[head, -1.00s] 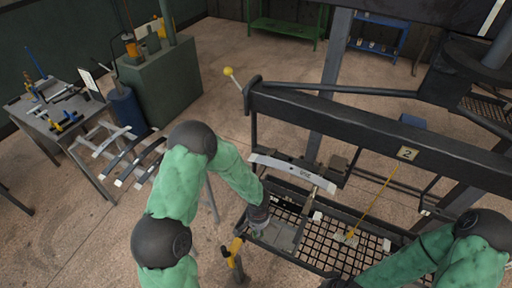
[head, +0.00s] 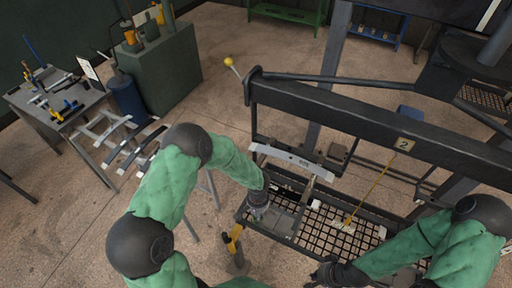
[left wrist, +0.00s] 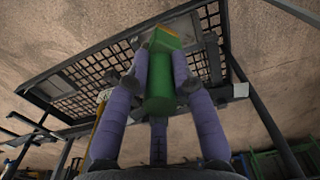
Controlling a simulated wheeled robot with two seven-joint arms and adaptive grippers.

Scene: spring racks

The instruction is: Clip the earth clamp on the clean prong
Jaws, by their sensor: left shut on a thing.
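My left gripper (left wrist: 158,82) is shut on a green block-like thing with a tan end (left wrist: 160,75), which looks like the earth clamp. In the head view my left gripper (head: 257,207) is low over the left end of the black mesh tray (head: 335,235), and the held thing is hard to make out there. A thin light upright piece (head: 310,187) stands near the right end of the grey leaf spring (head: 292,159); I cannot tell whether it is a prong or which prong is clean. My right gripper (head: 328,273) is dark, at the bottom edge; its fingers are unclear.
A thick black beam (head: 350,115) with a "2" plate crosses above the tray. A yellow cord (head: 375,190) runs down to the mesh. A yellow-handled tool (head: 235,238) stands left of the tray. A workbench (head: 60,100) and a green cabinet (head: 160,75) are farther back.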

